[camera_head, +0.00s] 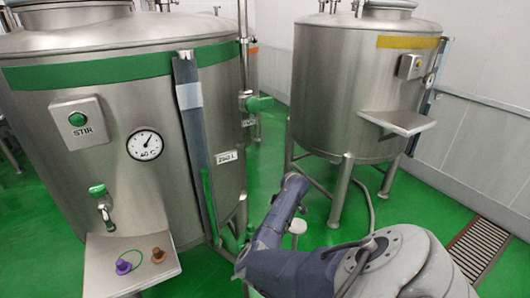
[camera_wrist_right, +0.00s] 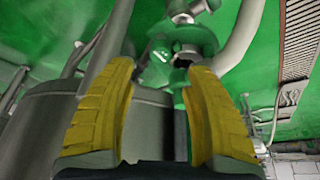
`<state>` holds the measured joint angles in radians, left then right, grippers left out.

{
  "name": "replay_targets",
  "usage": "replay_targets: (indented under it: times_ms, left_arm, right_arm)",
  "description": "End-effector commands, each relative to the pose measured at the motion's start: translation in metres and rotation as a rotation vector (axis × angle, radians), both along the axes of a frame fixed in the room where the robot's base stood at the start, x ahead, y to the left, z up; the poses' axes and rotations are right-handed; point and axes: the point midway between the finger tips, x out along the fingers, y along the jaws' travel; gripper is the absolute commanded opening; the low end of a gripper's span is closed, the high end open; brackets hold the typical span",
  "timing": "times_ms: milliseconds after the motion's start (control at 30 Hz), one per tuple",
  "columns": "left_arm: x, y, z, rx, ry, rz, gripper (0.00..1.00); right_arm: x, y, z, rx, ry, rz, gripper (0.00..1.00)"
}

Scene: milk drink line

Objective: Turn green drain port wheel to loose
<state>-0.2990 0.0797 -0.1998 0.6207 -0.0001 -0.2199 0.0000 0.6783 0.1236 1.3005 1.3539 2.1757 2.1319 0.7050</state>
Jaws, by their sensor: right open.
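A steel tank (camera_head: 120,120) with a green band fills the left of the head view. Green fittings (camera_head: 229,240) show low at its right side, partly behind my right arm. In the right wrist view, a green wheel-like part (camera_wrist_right: 197,38) sits around a steel pipe fitting beyond the fingertips. A green piece with white marks (camera_wrist_right: 160,62) is beside it. My right gripper (camera_wrist_right: 158,68) is open, with two yellow-padded fingers. The green fittings lie ahead of it and partly behind its right finger; contact cannot be told. My left gripper is not in view.
A second steel tank (camera_head: 350,90) with a yellow band stands at the right. A small shelf (camera_head: 105,277) on the green-banded tank holds a purple knob (camera_head: 123,267) and a brown knob (camera_head: 158,255). A green side valve (camera_head: 259,103) juts out. Green floor lies between the tanks.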

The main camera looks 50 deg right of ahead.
Motion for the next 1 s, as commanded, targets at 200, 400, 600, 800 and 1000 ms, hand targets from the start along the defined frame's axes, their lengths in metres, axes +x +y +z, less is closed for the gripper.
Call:
replay_targets:
  times_ms: [200,400,600,800,1000]
  left_arm:
    - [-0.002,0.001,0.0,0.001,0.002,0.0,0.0]
    - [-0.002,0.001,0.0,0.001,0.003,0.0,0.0]
    - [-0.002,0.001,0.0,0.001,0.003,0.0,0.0]
    - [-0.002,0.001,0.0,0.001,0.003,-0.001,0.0]
    - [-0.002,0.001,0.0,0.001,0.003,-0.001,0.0]
  right_arm:
    - [0.012,0.007,-0.033,0.003,0.0,0.002,0.52]
    - [0.02,0.01,-0.053,0.001,0.001,0.002,0.52]
    - [0.024,0.012,-0.064,0.0,0.0,0.001,0.52]
    - [0.025,0.012,-0.067,0.0,-0.001,0.0,0.52]
    - [0.025,0.012,-0.067,0.0,-0.001,0.0,0.54]
